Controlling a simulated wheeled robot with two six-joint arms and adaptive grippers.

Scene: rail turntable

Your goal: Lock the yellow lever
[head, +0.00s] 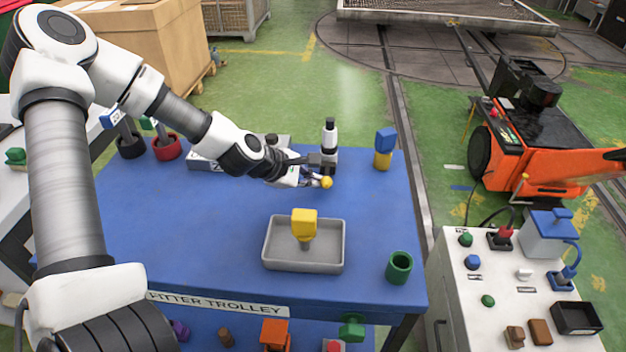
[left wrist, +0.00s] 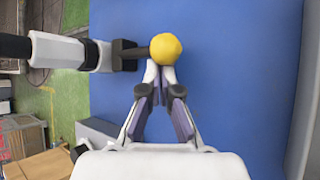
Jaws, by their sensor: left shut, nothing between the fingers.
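The yellow lever shows as a round yellow knob (head: 326,182) near the back of the blue table. In the left wrist view the knob (left wrist: 165,50) sits at the end of a short dark rod, which joins a dark block on a white and black post (left wrist: 70,52). The post (head: 329,145) stands upright in the head view. My left gripper (head: 314,180) is shut and empty, its fingertips right beside the knob. In the left wrist view the closed fingertips (left wrist: 160,74) lie just below the knob; I cannot tell if they touch it. My right gripper is in no view.
A grey tray (head: 270,262) with a yellow-topped part (head: 304,224) stands in front. A green cup (head: 399,266) is at the front right, a blue and yellow part (head: 384,148) at the back right. The blue table's left middle is clear.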

